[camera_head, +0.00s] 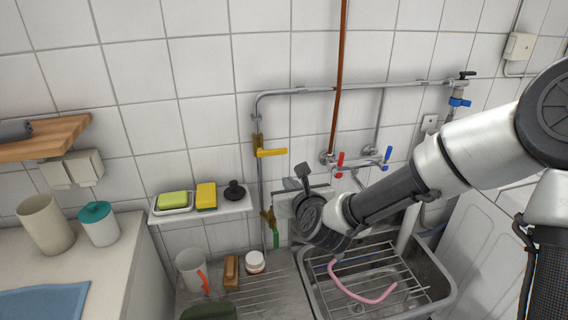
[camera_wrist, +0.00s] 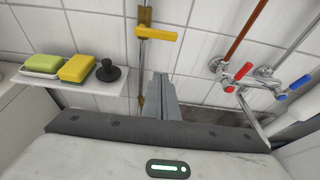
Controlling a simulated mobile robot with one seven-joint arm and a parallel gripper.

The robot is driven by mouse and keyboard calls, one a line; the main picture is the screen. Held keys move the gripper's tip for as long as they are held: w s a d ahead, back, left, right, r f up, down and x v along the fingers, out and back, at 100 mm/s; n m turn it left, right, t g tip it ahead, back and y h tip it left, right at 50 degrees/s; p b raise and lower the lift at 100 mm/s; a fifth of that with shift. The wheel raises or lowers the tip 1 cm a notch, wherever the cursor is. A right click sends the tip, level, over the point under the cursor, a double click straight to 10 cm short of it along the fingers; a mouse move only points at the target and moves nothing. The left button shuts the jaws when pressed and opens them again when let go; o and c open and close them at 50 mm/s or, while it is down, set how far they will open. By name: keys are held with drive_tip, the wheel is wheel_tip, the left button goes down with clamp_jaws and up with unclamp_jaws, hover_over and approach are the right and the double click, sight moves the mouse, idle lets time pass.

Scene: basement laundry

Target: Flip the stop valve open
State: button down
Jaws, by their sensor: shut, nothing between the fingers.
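The stop valve (camera_head: 258,146) sits on the vertical grey pipe on the tiled wall. Its yellow lever (camera_head: 271,152) points right, across the pipe. In the wrist view the yellow lever (camera_wrist: 158,34) is at the top centre, with the brass body (camera_wrist: 144,15) at its left end. My gripper (camera_wrist: 163,82) is shut and empty. Its fingers appear below the lever in the wrist view, apart from it. In the head view my wrist is below and right of the valve, and the fingertips cannot be made out.
A mixer tap (camera_head: 359,164) with red and blue handles is to the right. A sink (camera_head: 443,296) with a wire rack lies below. A brass tap (camera_head: 268,218) sits lower on the pipe.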

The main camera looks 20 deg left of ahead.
sight(272, 151)
idle(0.3)
drive_tip(key=w+a+p, duration=0.1)
drive_tip(key=w+a, duration=0.4)
drive_tip(key=w, duration=0.3)
drive_tip(key=shift+r, duration=0.4)
drive_tip(key=shift+w, duration=0.1)
idle(0.3)
